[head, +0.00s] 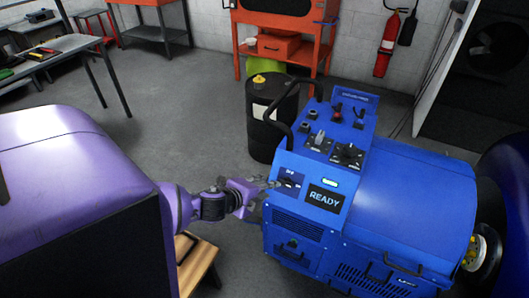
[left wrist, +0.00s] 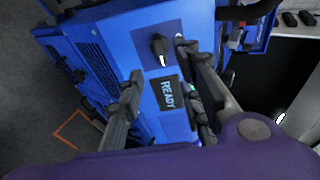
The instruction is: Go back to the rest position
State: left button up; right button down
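The blue dynamometer (head: 400,195) stands right of centre in the head view. Its front panel has a dark READY display (head: 325,197), a small lit cyan lamp (head: 330,183) and a black rotary switch (head: 289,184). My left gripper (head: 270,184) is at the panel's left side, close to the switch. The switch's black handle (left wrist: 158,48) shows beyond the fingertips, and the READY display (left wrist: 167,93) lies between the fingers. Whether a finger touches the switch is unclear. My right gripper is not in view.
A black drum (head: 272,120) stands behind the dynamometer's left side. A wooden stool (head: 197,262) is below my left arm. A workbench (head: 45,62) is at the far left, an orange bench (head: 285,45) at the back. Grey floor (head: 180,110) between them is clear.

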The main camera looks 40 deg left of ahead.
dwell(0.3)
